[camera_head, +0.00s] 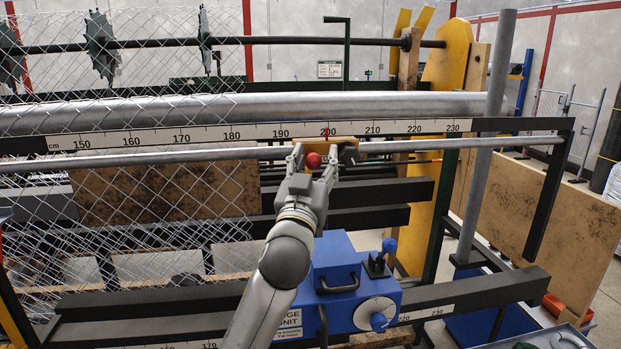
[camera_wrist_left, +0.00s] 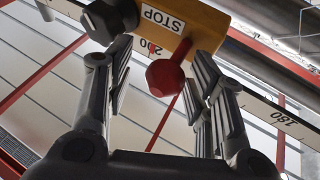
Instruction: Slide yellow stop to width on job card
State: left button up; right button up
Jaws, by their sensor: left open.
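The yellow stop (camera_head: 343,141) sits on the horizontal rail below the cm scale (camera_head: 240,134). Its red pointer (camera_head: 327,132) stands close to the 200 mark. In the left wrist view the stop (camera_wrist_left: 208,22) shows its STOP label, a red ball knob (camera_wrist_left: 165,77) and a dark knob (camera_wrist_left: 110,18). My left gripper (camera_head: 316,158) is open, with its fingers on either side of the red knob. A gap shows between the knob and each finger. A small card (camera_head: 330,69) stands behind the rail; its writing is too small to read. My right gripper is out of view.
Wire mesh (camera_head: 160,180) hangs over the left part of the rail. A thick grey roller (camera_head: 270,107) runs behind the scale. A blue gauge unit (camera_head: 345,290) with knobs stands below, right of my left forearm. The rail right of the stop looks clear to the black end bracket (camera_head: 550,195).

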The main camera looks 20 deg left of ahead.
pick_arm(q)
jog(key=v, duration=1.1)
jog(key=shift+d, duration=0.15)
jog(key=shift+s+f, duration=0.1)
